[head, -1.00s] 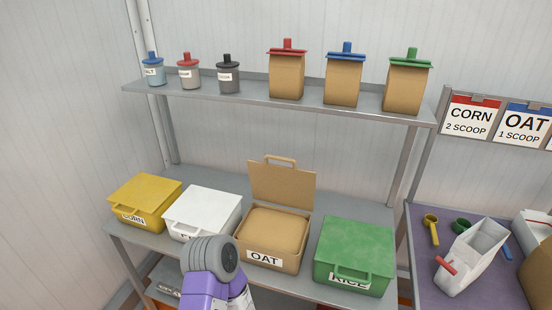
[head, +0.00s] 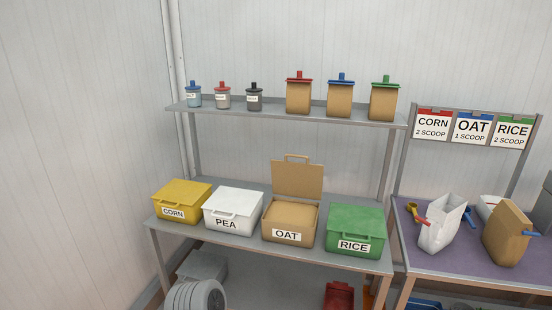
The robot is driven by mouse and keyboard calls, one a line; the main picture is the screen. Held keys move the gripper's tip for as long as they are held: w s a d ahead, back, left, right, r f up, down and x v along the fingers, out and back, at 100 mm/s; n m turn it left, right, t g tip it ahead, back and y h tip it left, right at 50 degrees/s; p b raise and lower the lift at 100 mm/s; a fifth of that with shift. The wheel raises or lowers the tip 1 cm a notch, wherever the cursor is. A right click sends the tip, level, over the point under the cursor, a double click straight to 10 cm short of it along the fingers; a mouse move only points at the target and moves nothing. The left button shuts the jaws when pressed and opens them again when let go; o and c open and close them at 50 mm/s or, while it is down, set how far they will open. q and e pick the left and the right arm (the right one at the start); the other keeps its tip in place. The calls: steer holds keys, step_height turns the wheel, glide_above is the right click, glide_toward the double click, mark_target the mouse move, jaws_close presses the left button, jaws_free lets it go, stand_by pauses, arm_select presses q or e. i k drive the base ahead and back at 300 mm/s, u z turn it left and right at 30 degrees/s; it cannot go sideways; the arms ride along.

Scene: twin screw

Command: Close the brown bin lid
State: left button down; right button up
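The brown bin (head: 288,237), labelled OAT, stands on the middle shelf between the white PEA bin and the green RICE bin. Its brown lid (head: 297,181) is open and stands upright at the back of the bin, with its handle at the top. Light tan contents (head: 291,215) show inside the bin. Neither gripper is in view.
The yellow CORN bin (head: 182,202), white PEA bin (head: 233,211) and green RICE bin (head: 356,231) are closed. An upper shelf (head: 300,117) holds jars and bags above the lid.

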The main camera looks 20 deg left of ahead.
mark_target(295, 179)
steer(key=u, duration=0.85)
steer(key=i, duration=1.1)
steer(key=z, duration=0.2)
